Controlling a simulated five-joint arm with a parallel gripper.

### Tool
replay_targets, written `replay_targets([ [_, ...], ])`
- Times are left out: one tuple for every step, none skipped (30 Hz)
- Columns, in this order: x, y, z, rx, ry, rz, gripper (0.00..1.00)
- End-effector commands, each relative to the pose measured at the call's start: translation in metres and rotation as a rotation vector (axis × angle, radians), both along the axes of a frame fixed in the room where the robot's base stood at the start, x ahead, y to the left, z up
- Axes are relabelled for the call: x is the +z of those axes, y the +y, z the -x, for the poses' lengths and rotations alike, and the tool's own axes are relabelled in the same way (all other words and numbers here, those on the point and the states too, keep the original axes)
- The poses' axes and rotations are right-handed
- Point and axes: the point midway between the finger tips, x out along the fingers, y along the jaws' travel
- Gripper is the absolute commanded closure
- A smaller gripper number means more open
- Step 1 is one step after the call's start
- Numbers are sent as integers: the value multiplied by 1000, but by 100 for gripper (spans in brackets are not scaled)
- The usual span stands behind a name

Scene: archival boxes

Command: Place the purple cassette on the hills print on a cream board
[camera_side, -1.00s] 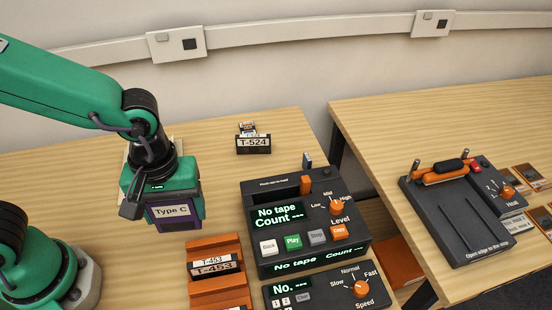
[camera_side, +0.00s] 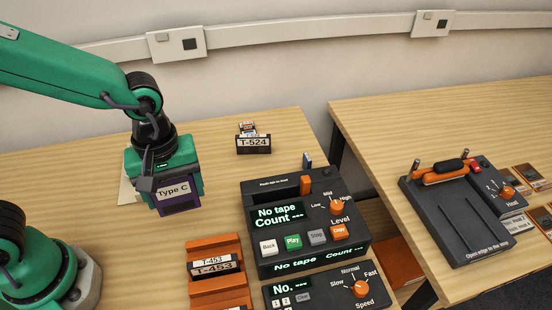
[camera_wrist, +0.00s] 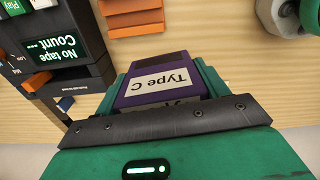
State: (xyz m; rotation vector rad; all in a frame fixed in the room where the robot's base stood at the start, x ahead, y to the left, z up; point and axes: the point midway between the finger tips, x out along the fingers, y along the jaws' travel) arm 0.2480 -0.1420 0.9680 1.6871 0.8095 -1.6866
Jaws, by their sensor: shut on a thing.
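The purple cassette (camera_side: 176,200) has a white "Type C" label. My gripper (camera_side: 168,180) is shut on it and holds it at the left part of the near table; I cannot tell how high above the surface. In the wrist view the cassette (camera_wrist: 163,82) sits between the jaws of my gripper (camera_wrist: 165,105). A cream board (camera_side: 127,191) shows only as a pale edge at the left of my gripper. The rest of it, and any hills print on it, is hidden behind my gripper and the cassette.
A dark tape deck (camera_side: 305,225) reading "No tape" stands to the right of my gripper. An orange rack (camera_side: 217,290) holds a T-453 cassette in front. A T-524 cassette (camera_side: 253,144) stands further back. A second table (camera_side: 480,120) carries a dark heated device (camera_side: 460,210).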

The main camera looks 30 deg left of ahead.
Motion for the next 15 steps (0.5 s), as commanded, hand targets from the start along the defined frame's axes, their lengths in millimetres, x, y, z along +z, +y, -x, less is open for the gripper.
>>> replay_targets([
  [0, 7, -7, 48, 0, 0, 54],
  [1, 12, -10, 75, 1, -1, 54],
  [1, 18, -15, 112, 1, -1, 54],
  [1, 22, -18, 141, 1, -1, 54],
  [1, 27, -22, 169, 1, -1, 54],
  [2, 33, -26, 207, 0, 0, 54],
  [2, 38, -29, 235, 0, 0, 54],
  [2, 43, -33, 263, 0, 0, 54],
  [2, 50, -36, 301, 0, 0, 54],
  [2, 55, -39, 329, 0, 0, 54],
  [3, 60, -42, 357, 0, 0, 54],
  [3, 67, -46, 394, 0, 0, 54],
  [3, 72, -48, 422, 0, 0, 54],
  [3, 77, -51, 449, 0, 0, 54],
  [4, 84, -54, 482, 0, 0, 54],
])
